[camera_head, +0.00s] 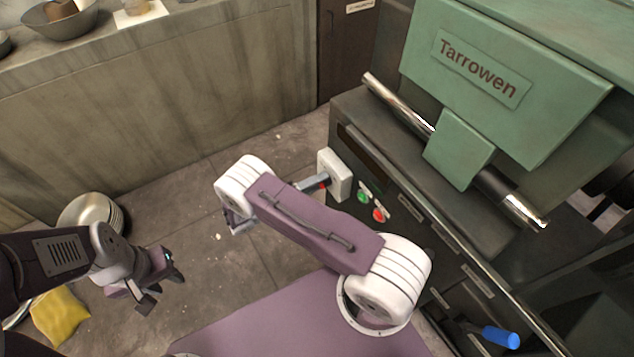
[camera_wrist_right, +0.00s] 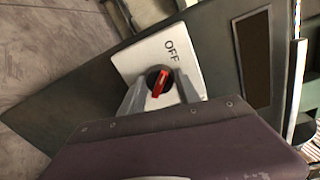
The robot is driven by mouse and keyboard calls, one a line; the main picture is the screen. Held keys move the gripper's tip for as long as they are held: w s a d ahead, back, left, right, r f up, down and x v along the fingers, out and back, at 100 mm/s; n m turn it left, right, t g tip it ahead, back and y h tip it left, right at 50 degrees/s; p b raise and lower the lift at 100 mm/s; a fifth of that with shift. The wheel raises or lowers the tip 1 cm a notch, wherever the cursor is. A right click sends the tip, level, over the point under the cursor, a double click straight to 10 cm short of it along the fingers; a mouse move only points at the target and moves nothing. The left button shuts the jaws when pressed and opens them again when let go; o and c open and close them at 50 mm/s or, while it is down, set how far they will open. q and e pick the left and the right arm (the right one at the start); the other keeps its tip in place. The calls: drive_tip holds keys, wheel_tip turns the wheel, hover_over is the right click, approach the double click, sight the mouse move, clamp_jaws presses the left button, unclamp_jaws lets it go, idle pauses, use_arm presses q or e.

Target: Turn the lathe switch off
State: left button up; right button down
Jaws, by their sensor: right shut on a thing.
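The lathe (camera_head: 510,70) is green and dark grey, marked "Tarrowen". A white switch plate (camera_head: 341,170) is on its front; it also shows in the right wrist view (camera_wrist_right: 150,58) with the word OFF. A red switch knob (camera_wrist_right: 160,83) on a dark round base sits on this plate, its upper end leaning slightly toward the OFF label. My right gripper (camera_head: 322,181) is at the plate, with its fingers shut on the knob, one on each side in the wrist view. The knob is mostly hidden in the head view. My left gripper (camera_head: 165,282) is open and empty, away from the lathe.
A green button (camera_head: 363,197) and a red button (camera_head: 380,215) sit just right of the plate. A polished metal bar (camera_head: 395,100) crosses the lathe. Stacked bowls (camera_head: 92,212) and a yellow cloth (camera_head: 60,315) are at left. A blue handle (camera_head: 501,337) is at lower right.

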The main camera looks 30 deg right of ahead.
idle(0.5)
drive_tip(key=c, duration=0.9)
unclamp_jaws()
drive_tip(key=a, duration=0.9)
drive_tip(key=shift+s+r, duration=0.3)
drive_tip(key=shift+s, duration=0.05)
